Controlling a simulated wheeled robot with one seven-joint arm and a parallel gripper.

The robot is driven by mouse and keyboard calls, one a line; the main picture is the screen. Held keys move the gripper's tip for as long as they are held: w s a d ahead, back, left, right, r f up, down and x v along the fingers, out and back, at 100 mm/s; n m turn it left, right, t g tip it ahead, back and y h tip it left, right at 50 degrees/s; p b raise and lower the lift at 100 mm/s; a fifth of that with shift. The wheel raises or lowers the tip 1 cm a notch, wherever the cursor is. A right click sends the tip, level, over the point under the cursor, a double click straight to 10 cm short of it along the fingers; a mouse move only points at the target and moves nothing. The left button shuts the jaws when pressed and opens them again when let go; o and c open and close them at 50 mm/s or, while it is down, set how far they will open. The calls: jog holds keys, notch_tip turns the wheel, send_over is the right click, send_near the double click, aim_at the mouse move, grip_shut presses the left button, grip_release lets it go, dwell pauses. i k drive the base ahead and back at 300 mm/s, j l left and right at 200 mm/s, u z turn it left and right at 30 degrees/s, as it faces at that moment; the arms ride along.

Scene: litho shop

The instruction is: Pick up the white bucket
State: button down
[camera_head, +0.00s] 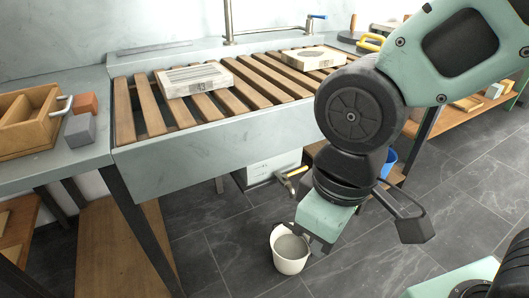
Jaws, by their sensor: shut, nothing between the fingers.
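The white bucket (289,266) stands upright on the dark tiled floor, in front of the sink. Its round opening faces up and shows a grey inside.
A slatted sink (212,152) bears two litho stones (195,79) (314,58). A white box (271,168) and a blue bucket (388,161) stand beneath and behind. A wooden tray (28,140) sits at the left.

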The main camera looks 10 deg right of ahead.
aim_at(291, 252)
jog(key=i+j, duration=0.25)
jog(key=j, duration=0.15)
jog(key=i+j+z, duration=0.1)
jog(key=j, duration=0.3)
jog(key=i+z, duration=0.1)
jog(key=z, duration=1.55)
